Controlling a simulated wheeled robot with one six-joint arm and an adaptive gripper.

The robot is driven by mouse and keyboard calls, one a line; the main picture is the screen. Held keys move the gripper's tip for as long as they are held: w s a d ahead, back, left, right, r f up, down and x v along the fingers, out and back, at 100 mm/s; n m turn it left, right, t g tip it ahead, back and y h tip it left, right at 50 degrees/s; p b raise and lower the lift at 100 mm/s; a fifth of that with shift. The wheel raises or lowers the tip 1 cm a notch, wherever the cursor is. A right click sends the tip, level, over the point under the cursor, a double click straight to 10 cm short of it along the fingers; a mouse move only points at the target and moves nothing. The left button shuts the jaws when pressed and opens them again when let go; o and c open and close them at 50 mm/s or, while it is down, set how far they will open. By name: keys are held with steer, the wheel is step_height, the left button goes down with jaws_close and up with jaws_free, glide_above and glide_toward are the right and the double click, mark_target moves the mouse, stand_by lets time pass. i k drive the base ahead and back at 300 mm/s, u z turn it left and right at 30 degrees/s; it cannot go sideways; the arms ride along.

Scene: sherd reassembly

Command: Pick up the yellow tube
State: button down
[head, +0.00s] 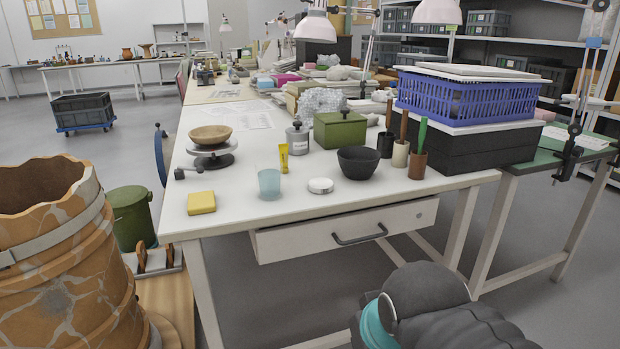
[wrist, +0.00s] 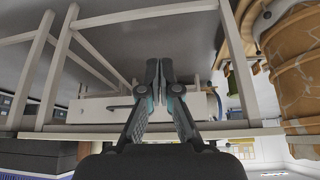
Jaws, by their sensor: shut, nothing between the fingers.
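The yellow tube (head: 283,158) stands upright on the white worktable (head: 335,205) in the head view, behind a pale blue glass (head: 269,184) and in front of a grey metal canister (head: 298,140). My gripper shows in the wrist view (wrist: 159,65), with its two fingers together and nothing between them. It is apart from the tube and faces the underside and drawer side of the table. The wrist view does not show the tube. In the head view my arm is at the bottom right, and the fingers are not visible there.
A yellow sponge (head: 201,202), a white round tin (head: 320,185) and a black bowl (head: 358,162) sit near the tube. A turntable with a brown bowl (head: 210,134) stands left. A green box (head: 340,129) is behind. The drawer (head: 345,230) hangs under the tabletop. A large mended jar (head: 62,262) stands at left.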

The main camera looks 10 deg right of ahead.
mark_target(284, 149)
steer(key=u, duration=0.05)
steer(key=k, duration=0.5)
steer(key=z, duration=0.45)
steer(key=i, duration=0.65)
steer(key=u, duration=0.65)
steer(key=i, duration=0.5)
steer(key=u, duration=0.5)
